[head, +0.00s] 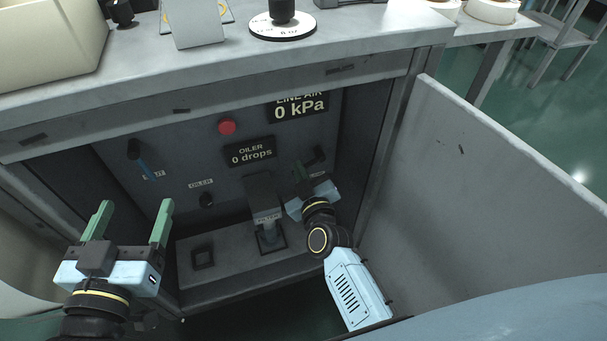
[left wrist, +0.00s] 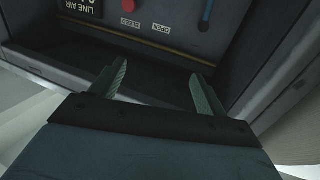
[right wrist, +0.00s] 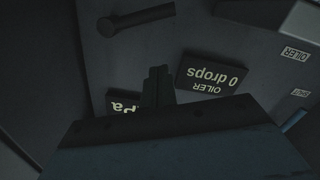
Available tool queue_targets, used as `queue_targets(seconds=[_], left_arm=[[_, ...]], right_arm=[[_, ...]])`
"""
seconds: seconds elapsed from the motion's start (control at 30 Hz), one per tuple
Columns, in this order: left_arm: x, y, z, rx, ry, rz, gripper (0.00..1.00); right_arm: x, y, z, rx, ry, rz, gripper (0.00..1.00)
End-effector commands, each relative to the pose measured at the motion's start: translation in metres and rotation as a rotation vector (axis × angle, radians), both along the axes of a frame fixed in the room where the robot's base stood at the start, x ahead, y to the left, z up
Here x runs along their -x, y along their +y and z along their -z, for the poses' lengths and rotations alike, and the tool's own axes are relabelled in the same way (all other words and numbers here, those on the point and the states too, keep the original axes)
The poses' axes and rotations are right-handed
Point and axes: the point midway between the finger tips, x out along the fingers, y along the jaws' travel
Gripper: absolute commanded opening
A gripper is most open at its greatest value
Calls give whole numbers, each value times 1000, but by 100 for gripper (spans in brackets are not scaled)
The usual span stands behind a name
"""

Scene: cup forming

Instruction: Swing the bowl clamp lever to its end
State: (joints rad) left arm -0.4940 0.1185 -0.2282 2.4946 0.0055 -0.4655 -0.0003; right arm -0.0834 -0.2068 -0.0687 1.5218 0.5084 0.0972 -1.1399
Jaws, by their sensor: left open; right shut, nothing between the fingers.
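A black lever (head: 319,154) sticks out of the panel at the right inside the open cabinet. In the right wrist view it looks like the dark rod with a round end (right wrist: 138,19). No readable label names the bowl clamp lever, so I cannot tell for sure that this is it. My right gripper (head: 301,168) is shut and empty, just left of this lever; contact cannot be made out. Its closed fingers (right wrist: 158,82) point at the panel. My left gripper (head: 135,212) is open and empty in front of the cabinet's left part. Its spread fingers (left wrist: 158,76) show in the left wrist view.
The panel also has a blue-handled lever (head: 147,168), a red button (head: 227,126), an oiler display (head: 250,151), an air display (head: 298,105) reading 0 kPa and a knob (head: 206,200). A grey post (head: 263,196) stands left of my right gripper. An open door (head: 480,175) bounds the right.

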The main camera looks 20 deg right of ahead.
Motion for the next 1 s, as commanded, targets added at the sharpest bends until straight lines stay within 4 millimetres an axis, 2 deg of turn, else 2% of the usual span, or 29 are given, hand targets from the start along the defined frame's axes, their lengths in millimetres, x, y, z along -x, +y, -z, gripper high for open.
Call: queue_targets(seconds=[0.17, 0.53, 0.8, 1.0], left_arm=[[1, -6, -27, 53, -170, 13, 75], [18, -10, -81, 164, -517, 32, 75], [28, -6, -92, 204, -670, 30, 75], [31, -6, -95, 214, -702, 30, 75]], right_arm=[[-18, 1, 2, -2, -2, -1, 0], [-21, -8, 22, 0, 0, -1, 0], [-24, -14, 35, 0, 0, -1, 0], [-25, -15, 37, 0, 0, -1, 0]])
